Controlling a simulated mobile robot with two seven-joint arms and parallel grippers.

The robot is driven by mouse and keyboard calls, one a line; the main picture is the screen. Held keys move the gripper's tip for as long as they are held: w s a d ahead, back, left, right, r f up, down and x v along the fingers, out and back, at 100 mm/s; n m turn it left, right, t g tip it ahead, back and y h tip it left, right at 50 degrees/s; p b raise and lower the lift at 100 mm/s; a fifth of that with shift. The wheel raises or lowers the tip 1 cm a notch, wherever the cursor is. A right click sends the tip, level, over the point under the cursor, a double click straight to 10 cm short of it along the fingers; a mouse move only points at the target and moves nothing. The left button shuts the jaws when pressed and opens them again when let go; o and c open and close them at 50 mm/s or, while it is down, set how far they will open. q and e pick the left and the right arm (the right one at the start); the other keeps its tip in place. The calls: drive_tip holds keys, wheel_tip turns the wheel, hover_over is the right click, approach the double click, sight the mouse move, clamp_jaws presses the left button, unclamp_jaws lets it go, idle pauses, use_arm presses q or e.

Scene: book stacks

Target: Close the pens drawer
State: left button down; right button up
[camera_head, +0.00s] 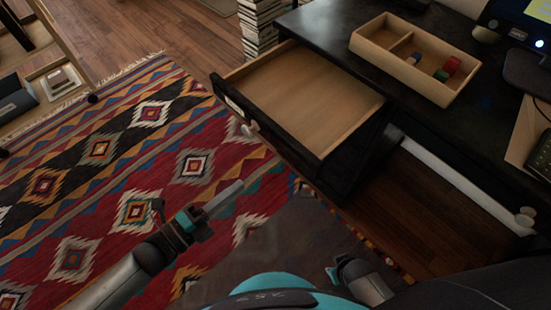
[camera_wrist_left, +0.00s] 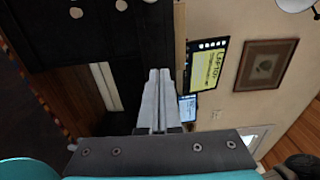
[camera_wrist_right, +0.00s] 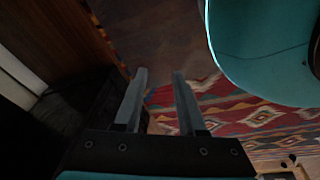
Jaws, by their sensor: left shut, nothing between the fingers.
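The pens drawer (camera_head: 312,92) is a wooden-bottomed drawer with a black front, pulled well out of the black desk; it looks empty. Its front carries a white label (camera_head: 234,106) and a round pale knob (camera_head: 250,129). My left gripper (camera_head: 238,185) is shut and empty, in front of and below the drawer front, apart from it. Its closed fingers also show in the left wrist view (camera_wrist_left: 159,76). My right gripper (camera_wrist_right: 158,76) is open and empty in the right wrist view, low by my base; its fingers are largely hidden in the head view.
The desk top (camera_head: 325,22) holds a divided wooden tray (camera_head: 415,58) with small coloured blocks. A stack of books (camera_head: 262,25) stands behind the drawer. A patterned rug (camera_head: 130,180) covers the floor in front.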

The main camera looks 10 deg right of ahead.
use_arm(q)
drive_tip(key=b, duration=0.2)
approach(286, 148)
drive_tip(key=x, duration=0.5)
drive_tip(key=shift+f, duration=0.1)
drive_tip(key=shift+b+x, duration=0.4)
drive_tip(key=shift+x, duration=0.55)
use_arm(e)
drive_tip(key=w+a+r, duration=0.3)
drive_tip(key=r, duration=0.1)
drive_tip(key=shift+w+r, duration=0.2)
drive_tip(key=shift+r, duration=0.05)
